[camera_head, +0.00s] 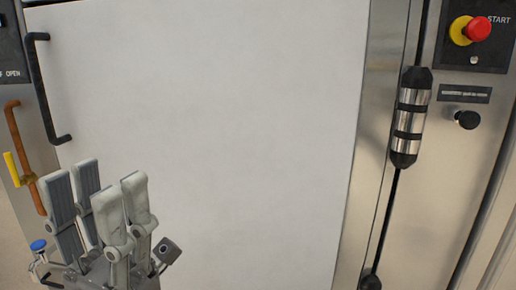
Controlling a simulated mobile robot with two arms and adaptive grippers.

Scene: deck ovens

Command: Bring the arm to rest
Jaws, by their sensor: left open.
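My left gripper (102,200) shows at the lower left, with its pale grey fingers pointing up. It is open and nothing is between its fingers. It stands in front of a large white oven door panel (220,120), and I cannot tell how far it is from the panel. My right gripper is not in view.
A black bar handle (41,90) is at the panel's upper left. A copper-coloured pipe with a yellow lever (16,169) is at the left edge. On the right, a steel frame carries a black and silver cylindrical fitting (410,117), a red button (478,28) and a black knob (467,119).

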